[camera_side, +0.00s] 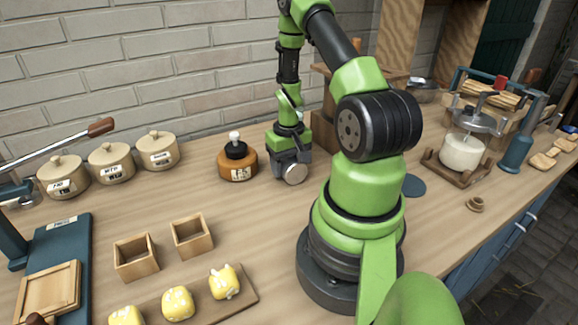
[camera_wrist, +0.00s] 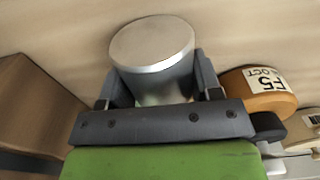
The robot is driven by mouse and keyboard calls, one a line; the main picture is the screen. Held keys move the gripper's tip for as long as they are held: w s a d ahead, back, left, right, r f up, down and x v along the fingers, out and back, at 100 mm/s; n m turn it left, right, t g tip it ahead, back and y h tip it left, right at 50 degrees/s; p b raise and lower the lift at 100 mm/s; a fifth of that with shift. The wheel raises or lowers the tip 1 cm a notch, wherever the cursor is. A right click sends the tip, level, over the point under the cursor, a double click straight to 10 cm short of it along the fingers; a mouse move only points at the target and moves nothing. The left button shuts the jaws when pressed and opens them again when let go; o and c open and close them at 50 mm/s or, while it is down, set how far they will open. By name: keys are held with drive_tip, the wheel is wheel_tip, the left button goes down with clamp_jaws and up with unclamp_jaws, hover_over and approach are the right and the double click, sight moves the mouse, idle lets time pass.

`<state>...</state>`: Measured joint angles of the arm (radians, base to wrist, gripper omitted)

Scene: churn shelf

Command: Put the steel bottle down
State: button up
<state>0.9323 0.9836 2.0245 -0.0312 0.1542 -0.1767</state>
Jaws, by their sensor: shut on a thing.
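The steel bottle (camera_wrist: 153,45) is a plain silver cylinder. In the wrist view its round end faces the camera and it sits between the two fingers of my gripper (camera_wrist: 155,90). In the side view my gripper (camera_side: 292,160) is low over the wooden counter, and the bottle's round end (camera_side: 294,173) shows just below it. My gripper is shut on the bottle. I cannot tell whether the bottle touches the counter.
A brown labelled jar (camera_side: 237,164) stands close to the left of my gripper; it also shows in the wrist view (camera_wrist: 262,92). Lidded crocks (camera_side: 110,162) line the wall. Two small wooden boxes (camera_side: 137,257) stand in front. A glass churn (camera_side: 462,150) is at right.

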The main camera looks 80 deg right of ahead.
wheel_tip(320, 180, up, 10)
drive_tip(key=shift+w+r, duration=0.1)
drive_tip(key=w+a+r+n, duration=0.3)
drive_tip(key=w+a+n, duration=0.2)
drive_tip(key=a, duration=0.6)
drive_tip(key=w+a+r+n, duration=0.4)
drive_tip(key=w+a, duration=0.2)
drive_tip(key=a, duration=0.6)
drive_tip(key=s+d+f+m, duration=0.2)
drive_tip(key=s+d+m, duration=0.1)
drive_tip(key=d, duration=0.4)
drive_tip(key=s+d+f+m, duration=0.2)
drive_tip(key=s+d+m, duration=0.1)
drive_tip(key=d, duration=0.5)
drive_tip(key=s+d+f+m, duration=0.2)
drive_tip(key=s+d+f, duration=0.1)
drive_tip(key=s+d, duration=0.2)
drive_tip(key=shift+d+m, duration=0.4)
drive_tip(key=shift+d, duration=0.9)
wheel_tip(320, 180, down, 5)
drive_tip(key=shift+s+d+f, duration=0.1)
drive_tip(key=shift+s, duration=0.05)
drive_tip(key=shift+f, duration=2.35)
